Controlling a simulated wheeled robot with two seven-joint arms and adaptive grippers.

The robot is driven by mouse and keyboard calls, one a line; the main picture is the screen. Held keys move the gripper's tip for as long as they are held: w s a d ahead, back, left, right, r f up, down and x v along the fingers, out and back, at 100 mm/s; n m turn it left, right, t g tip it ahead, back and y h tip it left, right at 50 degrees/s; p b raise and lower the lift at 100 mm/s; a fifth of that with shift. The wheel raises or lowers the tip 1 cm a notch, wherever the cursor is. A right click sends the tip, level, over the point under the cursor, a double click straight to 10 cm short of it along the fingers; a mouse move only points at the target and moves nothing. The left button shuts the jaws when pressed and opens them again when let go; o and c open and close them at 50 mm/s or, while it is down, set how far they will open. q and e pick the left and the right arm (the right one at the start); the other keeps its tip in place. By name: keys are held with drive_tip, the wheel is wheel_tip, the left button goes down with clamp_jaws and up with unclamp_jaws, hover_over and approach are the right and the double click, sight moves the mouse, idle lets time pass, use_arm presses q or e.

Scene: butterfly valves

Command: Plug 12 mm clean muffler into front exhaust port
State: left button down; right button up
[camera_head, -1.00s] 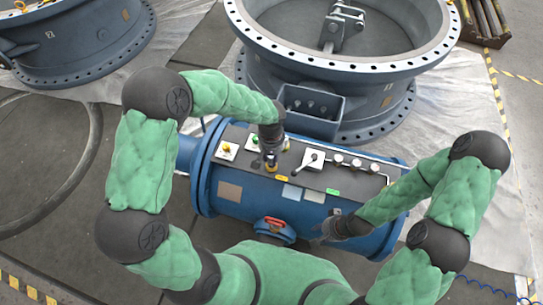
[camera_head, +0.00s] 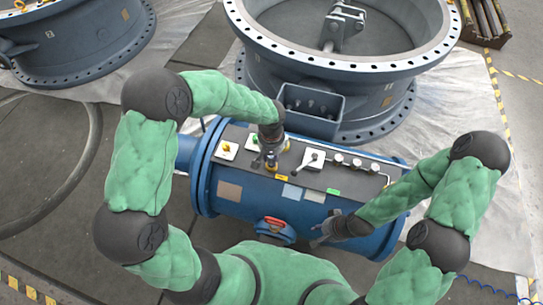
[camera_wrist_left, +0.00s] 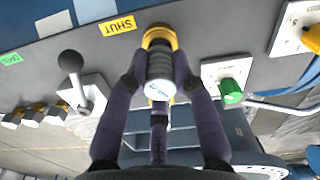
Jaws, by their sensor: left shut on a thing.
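My left gripper (camera_head: 270,160) is over the dark top panel of the blue cylinder. A yellow ring or fitting (camera_wrist_left: 158,36) shows just beyond the muffler, by the SHUT label. Whether the muffler touches or sits in a port there cannot be told; the far end is hidden. My right gripper (camera_head: 320,232) hangs in front of the blue cylinder (camera_head: 350,205), apparently empty; its finger opening is too small to judge.
A black-handled lever (camera_wrist_left: 72,68) stands left of the muffler in the left wrist view, with several brass-tipped fittings (camera_wrist_left: 35,115) further left. A green knob (camera_wrist_left: 231,91) on a white plate is to the right. A large flanged valve (camera_head: 345,60) stands behind the cylinder.

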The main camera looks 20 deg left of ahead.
use_arm(q)
drive_tip(key=shift+f+b, duration=0.95)
drive_tip(key=shift+f, duration=0.1)
idle(1.7)
drive_tip(key=c, duration=0.9)
unclamp_jaws()
drive_tip(key=shift+c, duration=0.2)
drive_tip(key=o, duration=0.5)
drive_tip(key=shift+r, duration=0.1)
drive_tip(key=shift+r+p, duration=2.7)
drive_tip(key=shift+r, duration=1.05)
